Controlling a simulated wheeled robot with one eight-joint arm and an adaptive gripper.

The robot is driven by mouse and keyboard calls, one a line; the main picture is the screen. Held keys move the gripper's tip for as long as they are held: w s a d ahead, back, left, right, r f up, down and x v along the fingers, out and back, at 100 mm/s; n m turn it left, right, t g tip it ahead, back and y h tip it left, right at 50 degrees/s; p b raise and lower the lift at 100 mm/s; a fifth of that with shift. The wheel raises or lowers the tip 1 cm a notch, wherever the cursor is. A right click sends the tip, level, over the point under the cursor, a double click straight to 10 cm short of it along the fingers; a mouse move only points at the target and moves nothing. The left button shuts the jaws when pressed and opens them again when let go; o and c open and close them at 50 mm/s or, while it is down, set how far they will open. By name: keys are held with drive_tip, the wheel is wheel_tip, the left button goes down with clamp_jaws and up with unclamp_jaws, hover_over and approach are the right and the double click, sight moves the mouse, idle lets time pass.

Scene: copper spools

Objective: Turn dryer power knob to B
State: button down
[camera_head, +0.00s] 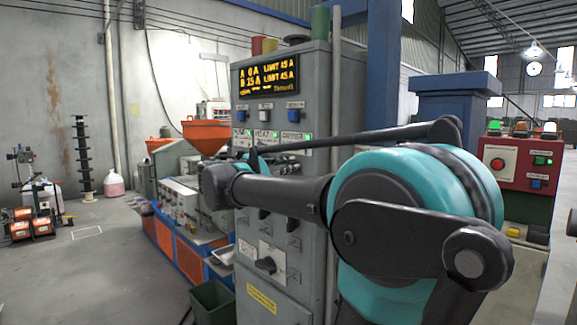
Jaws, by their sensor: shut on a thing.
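The grey control cabinet (322,90) stands upright in the middle of the head view. Its display (268,75) has yellow lines beginning with A and B; the figures look like 0 A and 15 A, with limits of 45 A. A large dark rotary switch (265,265) sits on a pale plate low on the panel. Smaller dark knobs (291,224) show just under my arm, their markings too small to read. My teal and black arm crosses in front of the cabinet and hides part of its middle rows. I cannot make out my gripper's fingers behind it.
A red control box (517,165) with buttons stands at the right. Blue and orange machinery (186,245) with an orange hopper (206,133) stands left of the cabinet. A dark green bin (212,301) is at the cabinet's foot. The floor at the left is partly clear.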

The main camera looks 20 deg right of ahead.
idle(0.3)
drive_tip(key=c, duration=1.5)
unclamp_jaws()
drive_tip(key=shift+c, duration=0.2)
drive_tip(key=v, duration=1.2)
